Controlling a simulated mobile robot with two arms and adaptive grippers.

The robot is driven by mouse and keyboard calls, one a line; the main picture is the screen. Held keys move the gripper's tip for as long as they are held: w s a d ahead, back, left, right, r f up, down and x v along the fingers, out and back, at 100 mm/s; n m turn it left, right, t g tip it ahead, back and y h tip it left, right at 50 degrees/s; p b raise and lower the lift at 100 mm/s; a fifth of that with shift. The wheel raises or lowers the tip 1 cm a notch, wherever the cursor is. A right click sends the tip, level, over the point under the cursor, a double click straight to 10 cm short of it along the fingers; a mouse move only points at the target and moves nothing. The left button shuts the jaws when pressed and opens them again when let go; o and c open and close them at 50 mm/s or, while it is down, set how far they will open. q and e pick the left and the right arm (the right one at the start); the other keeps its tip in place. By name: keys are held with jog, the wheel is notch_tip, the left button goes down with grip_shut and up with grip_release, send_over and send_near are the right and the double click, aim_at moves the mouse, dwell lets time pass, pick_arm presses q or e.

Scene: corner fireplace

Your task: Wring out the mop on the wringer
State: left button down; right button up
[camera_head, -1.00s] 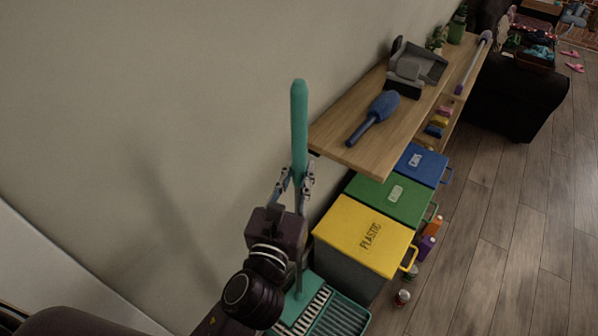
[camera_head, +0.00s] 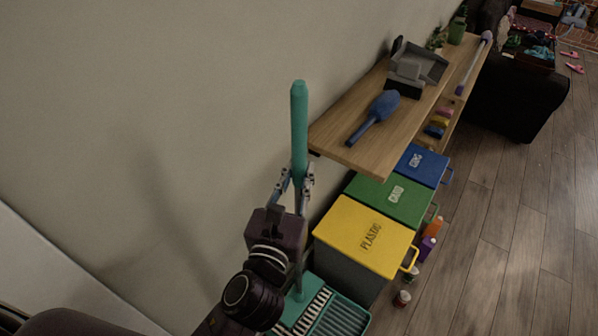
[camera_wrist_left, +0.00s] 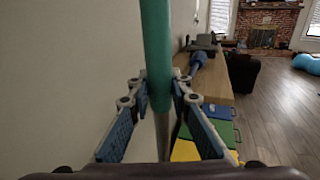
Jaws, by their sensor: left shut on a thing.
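The mop (camera_head: 299,130) stands nearly upright beside the wall, its teal grip at the top and a thinner grey pole below. My left gripper (camera_head: 297,178) is shut on the mop handle at the lower end of the teal grip. In the left wrist view the teal handle (camera_wrist_left: 157,50) runs down between the two blue-padded fingers. The teal wringer (camera_head: 338,316), with light slats, is on the floor at the bottom of the head view. The pole reaches down to it; the mop head is mostly hidden behind my arm. My right gripper is not in view.
Yellow (camera_head: 362,235), green (camera_head: 392,198) and blue (camera_head: 421,165) bins stand in a row right of the mop. A wooden shelf (camera_head: 340,137) above them holds a blue duster (camera_head: 376,114) and a dustpan (camera_head: 425,65). Small bottles stand beside the bins.

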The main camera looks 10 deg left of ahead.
aim_at(298, 207)
pick_arm(q)
jog(key=shift+f+b, duration=0.9)
jog(key=shift+f, duration=0.35)
jog(key=shift+f+b, duration=2.3)
jog(key=shift+f, duration=1.25)
